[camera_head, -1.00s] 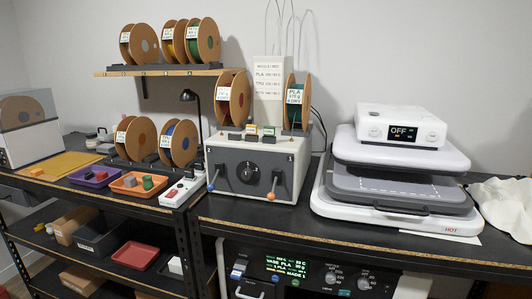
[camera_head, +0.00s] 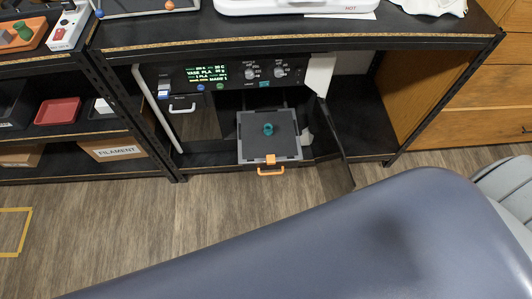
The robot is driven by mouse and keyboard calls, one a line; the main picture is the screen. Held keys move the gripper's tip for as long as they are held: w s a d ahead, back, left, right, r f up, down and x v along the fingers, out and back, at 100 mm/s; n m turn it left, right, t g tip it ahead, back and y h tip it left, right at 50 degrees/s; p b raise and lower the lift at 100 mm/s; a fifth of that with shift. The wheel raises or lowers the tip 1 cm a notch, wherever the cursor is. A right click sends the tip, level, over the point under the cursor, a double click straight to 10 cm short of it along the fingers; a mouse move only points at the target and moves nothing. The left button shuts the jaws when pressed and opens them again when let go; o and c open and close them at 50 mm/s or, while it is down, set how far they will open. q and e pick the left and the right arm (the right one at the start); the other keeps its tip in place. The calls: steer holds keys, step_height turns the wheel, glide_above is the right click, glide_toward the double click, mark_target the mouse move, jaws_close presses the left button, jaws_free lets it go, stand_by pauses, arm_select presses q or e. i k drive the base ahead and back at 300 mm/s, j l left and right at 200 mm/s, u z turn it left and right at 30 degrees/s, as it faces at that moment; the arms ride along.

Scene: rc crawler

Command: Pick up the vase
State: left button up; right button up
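A small teal object (camera_head: 268,129), which looks like the vase, stands on the dark build plate (camera_head: 284,128) of a tray pulled out from the machine under the bench. The tray has an orange handle (camera_head: 270,171) at its front. The machine's dark door (camera_head: 333,148) hangs open to the right of the tray. The machine's display (camera_head: 206,73) is lit and shows "VASE PLA". Neither of my grippers is in view. A large blue-grey surface fills the lower right, and I cannot tell whether it is part of me.
A shelf rack on the left holds a red tray (camera_head: 57,111) and a box marked FILAMENT (camera_head: 117,148). Wooden drawers (camera_head: 480,110) stand at the right. The wood floor (camera_head: 150,225) in front of the rack is clear, with a yellow marking (camera_head: 15,232) at the left.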

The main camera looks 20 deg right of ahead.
mark_target(268, 131)
steer(key=i+l, duration=0.1)
steer(key=l, duration=0.35)
steer(key=i+l, duration=0.1)
steer(key=l, duration=0.3)
steer(key=i+l+u, duration=0.1)
steer(key=l, duration=0.35)
steer(key=i+l, duration=0.1)
steer(key=l, duration=0.3)
steer(key=i+l, duration=0.1)
steer(key=l, duration=0.35)
